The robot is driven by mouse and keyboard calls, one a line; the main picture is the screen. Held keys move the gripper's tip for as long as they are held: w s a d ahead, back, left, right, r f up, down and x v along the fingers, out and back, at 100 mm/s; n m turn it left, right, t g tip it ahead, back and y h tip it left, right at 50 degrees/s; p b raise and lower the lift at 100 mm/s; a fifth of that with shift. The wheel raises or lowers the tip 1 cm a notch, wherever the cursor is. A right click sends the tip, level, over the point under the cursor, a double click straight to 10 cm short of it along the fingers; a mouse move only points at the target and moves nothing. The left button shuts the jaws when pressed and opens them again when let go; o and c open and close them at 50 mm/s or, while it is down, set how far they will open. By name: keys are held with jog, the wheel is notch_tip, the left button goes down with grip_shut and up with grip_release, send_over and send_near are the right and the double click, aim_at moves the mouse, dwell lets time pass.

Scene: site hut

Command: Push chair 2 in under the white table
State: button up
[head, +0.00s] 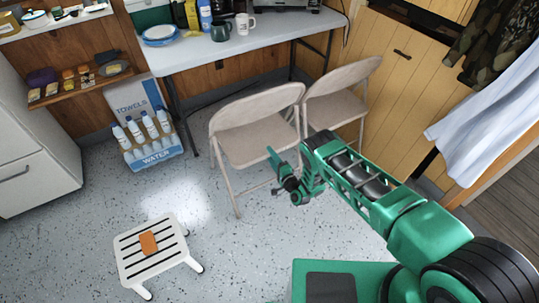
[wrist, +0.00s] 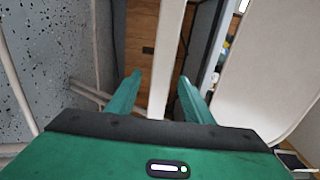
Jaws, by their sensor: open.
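Two beige folding chairs stand in front of the white table (head: 240,45). The left chair (head: 258,140) and the right chair (head: 335,106) are side by side, backs toward me, and I see no number on either. My gripper (head: 279,171) is open, low beside the left chair on my side. In the wrist view, the open fingers (wrist: 160,82) have a pale upright chair bar (wrist: 166,55) between them in the picture; I cannot tell whether they touch it. A large pale chair panel (wrist: 262,60) fills the right of that view.
A white slatted stool (head: 160,270) with an orange block (head: 148,243) stands at the lower left. A box of water bottles (head: 150,153) stands left of the table. Mugs and plates are on the table. Yellow cabinets (head: 395,100) are at right. Speckled floor between stool and chairs is clear.

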jog(key=shift+x, duration=1.8)
jog(key=shift+d, duration=0.1)
grip_shut()
